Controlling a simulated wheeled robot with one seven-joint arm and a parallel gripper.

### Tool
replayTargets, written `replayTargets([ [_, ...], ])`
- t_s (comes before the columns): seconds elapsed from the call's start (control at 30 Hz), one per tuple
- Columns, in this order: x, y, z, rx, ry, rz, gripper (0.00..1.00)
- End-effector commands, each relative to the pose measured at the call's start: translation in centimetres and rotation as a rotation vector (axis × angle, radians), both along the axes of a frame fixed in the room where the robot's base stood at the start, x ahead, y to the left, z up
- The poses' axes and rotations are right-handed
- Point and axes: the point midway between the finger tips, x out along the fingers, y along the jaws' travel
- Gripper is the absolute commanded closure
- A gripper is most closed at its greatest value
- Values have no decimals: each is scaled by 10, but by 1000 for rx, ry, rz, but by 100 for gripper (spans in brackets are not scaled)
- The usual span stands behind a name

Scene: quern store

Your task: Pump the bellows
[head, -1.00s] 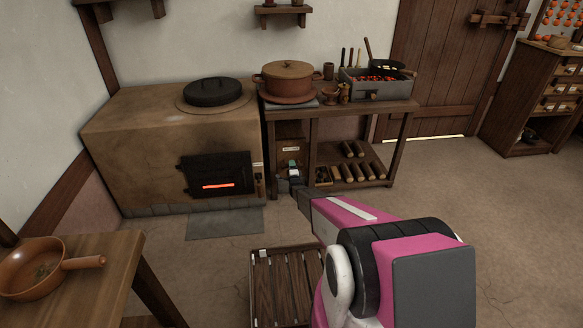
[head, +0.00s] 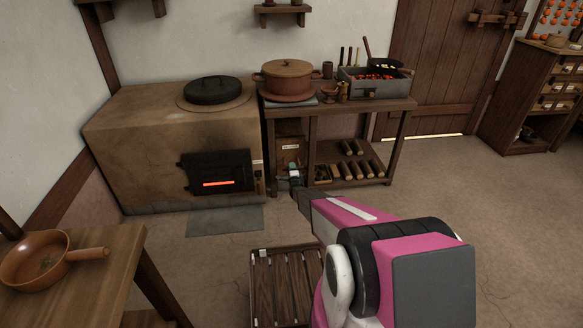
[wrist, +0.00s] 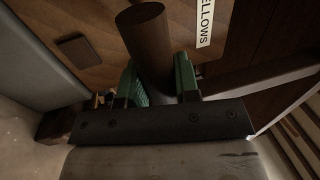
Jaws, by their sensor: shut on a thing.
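The bellows is a wooden box (head: 290,152) with a pale label, under the left end of the table beside the stove. In the wrist view its wooden face (wrist: 95,35) fills the upper part, with a label (wrist: 207,22) reading "ELLOWS" in part. A round brown wooden handle (wrist: 148,45) stands out from it. My gripper (wrist: 158,82) has its green-padded fingers on both sides of the handle and is shut on it. In the head view my gripper (head: 294,180) is small and low in front of the box, and the handle is hidden or too small to tell.
A clay stove (head: 140,140) with a glowing firebox (head: 218,172) stands left of the table. Logs (head: 355,170) lie on the table's low shelf. A slatted crate (head: 278,285) sits on the floor near my arm. Open floor (head: 450,200) lies to the right.

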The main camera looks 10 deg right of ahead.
Motion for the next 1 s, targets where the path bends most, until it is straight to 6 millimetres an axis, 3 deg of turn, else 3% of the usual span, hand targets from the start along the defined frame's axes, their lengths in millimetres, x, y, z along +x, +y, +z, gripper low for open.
replayTargets([
  [0.1, -40, 0, 2, 0, 3, 0, 100],
  [0.3, -92, 0, 1, 0, 4, 0, 100],
  [0.4, -101, 0, 1, 0, 2, 0, 100],
  [0.67, -100, 0, 0, 0, 1, 0, 100],
  [0.7, -100, 0, 0, 0, 1, 0, 67],
  [0.77, -99, 0, 0, 0, 1, 0, 48],
  [1.0, -99, 0, 0, 0, 1, 0, 45],
])
